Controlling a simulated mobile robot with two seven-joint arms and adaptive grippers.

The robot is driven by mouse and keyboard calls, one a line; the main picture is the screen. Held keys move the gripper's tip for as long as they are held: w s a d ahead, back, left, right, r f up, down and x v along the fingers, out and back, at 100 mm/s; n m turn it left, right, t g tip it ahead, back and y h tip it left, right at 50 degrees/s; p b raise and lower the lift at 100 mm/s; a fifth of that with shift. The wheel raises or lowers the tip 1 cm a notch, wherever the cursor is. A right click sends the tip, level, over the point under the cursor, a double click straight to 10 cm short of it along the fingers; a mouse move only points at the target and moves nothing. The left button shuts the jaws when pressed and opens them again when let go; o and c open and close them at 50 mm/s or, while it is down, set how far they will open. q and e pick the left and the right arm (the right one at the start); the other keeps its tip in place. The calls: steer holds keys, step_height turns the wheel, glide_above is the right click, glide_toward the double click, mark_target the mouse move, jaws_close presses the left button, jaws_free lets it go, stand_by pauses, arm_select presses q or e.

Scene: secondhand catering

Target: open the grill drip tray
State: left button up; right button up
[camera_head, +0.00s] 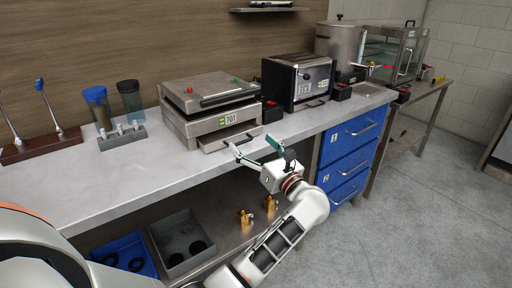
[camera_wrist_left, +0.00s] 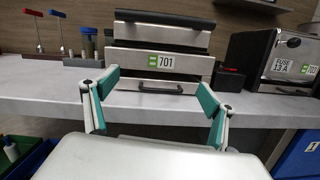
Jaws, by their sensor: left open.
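The grill (camera_head: 210,108) is a steel press-type unit labelled 701 on the counter, with its lid down. Its drip tray (camera_head: 230,137) is the low steel front under the body; the tray front with a dark bar handle also shows in the left wrist view (camera_wrist_left: 152,86). The tray looks shut. My left gripper (camera_head: 254,149) is open and empty in front of the counter edge, facing the tray. In the left wrist view its green-padded fingers (camera_wrist_left: 158,92) stand wide apart, either side of the handle and short of it. My right gripper is not in view.
A toaster-like box (camera_head: 297,80) stands right of the grill, with a small black-and-red block (camera_head: 271,111) between them. A bottle rack (camera_head: 122,137) stands left. Blue drawers (camera_head: 350,148) lie right under the counter (camera_head: 130,178). Bins (camera_head: 180,240) sit on the lower shelf.

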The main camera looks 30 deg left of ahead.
mark_target(243, 143)
arm_select(q)
steer(key=shift+n+g+h, duration=0.5)
steer(key=shift+n+h, duration=0.3)
steer(key=shift+h, duration=0.1)
steer(key=w+a+f, duration=0.1)
steer(key=a, duration=0.1)
steer(key=w+a+f, duration=0.1)
steer(key=a, duration=0.1)
steer(key=w+a+f, duration=0.1)
steer(key=a, duration=0.1)
steer(key=shift+w+a+f, duration=0.2)
steer(key=shift+w, duration=0.2)
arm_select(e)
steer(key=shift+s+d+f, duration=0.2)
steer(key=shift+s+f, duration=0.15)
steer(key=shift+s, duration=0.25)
